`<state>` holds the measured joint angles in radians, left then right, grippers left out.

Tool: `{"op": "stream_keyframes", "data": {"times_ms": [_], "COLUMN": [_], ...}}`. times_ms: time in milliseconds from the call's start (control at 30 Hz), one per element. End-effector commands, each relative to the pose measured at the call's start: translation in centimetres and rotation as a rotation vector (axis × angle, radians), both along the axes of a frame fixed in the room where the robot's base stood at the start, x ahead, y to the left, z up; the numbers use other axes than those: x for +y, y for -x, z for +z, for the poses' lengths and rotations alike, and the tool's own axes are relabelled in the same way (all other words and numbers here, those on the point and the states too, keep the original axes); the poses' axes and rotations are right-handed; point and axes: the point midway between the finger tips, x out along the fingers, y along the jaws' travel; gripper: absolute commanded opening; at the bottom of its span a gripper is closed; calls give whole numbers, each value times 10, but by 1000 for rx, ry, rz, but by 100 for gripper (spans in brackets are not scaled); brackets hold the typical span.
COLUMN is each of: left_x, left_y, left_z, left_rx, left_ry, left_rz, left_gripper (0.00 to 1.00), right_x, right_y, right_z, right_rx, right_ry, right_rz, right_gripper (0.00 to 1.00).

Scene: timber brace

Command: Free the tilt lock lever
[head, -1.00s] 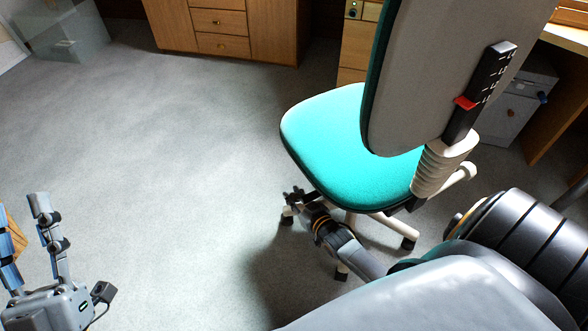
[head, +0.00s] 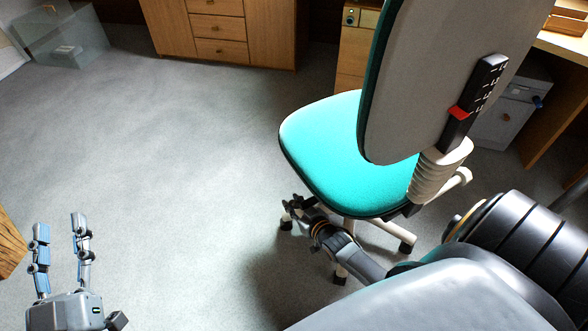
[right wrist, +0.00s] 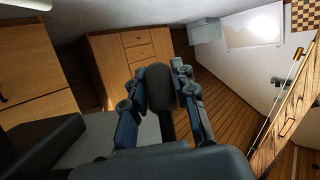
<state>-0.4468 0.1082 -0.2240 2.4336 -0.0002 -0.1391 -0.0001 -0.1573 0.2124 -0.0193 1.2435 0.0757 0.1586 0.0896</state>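The swivel chair has a teal seat (head: 330,150) and a grey backrest (head: 430,80). My right gripper (head: 293,203) is low at the seat's left front edge, partly hidden by my arm. In the right wrist view, a black rounded paddle on a thin stem (right wrist: 163,88), which looks like the tilt lock lever, stands between the fingers of my right gripper (right wrist: 162,78). The fingers lie close along both its sides; I cannot tell whether they press on it. My left gripper (head: 61,228) is open and empty, fingers upright and apart, above the floor at lower left.
A timber piece (head: 8,245) shows at the left edge and a long timber frame (right wrist: 288,105) at the right of the wrist view. Wooden drawers (head: 218,27) and a desk (head: 562,110) stand behind. The carpet (head: 160,150) left of the chair is clear.

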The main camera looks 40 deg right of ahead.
Motion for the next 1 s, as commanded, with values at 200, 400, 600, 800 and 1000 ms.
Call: {"op": "stream_keyframes", "data": {"times_ms": [200,400,600,800,1000], "left_x": [0,-1,0,0,0], "left_y": [0,0,0,0,0], "left_z": [0,0,1,0,0], "left_rx": [0,-2,-2,-1,-1], "left_ry": [0,1,1,0,0], "left_rz": [0,-1,-1,-1,-1], "left_gripper": [40,40,40,40,40], "right_x": [0,0,1,2,3], "right_y": [0,2,28,69,101], "right_z": [0,0,7,21,32], "right_rx": [0,-1,2,2,1], "right_ry": [0,0,0,0,0], "right_rz": [0,0,0,0,0], "right_gripper": [48,48,48,48,48]}}
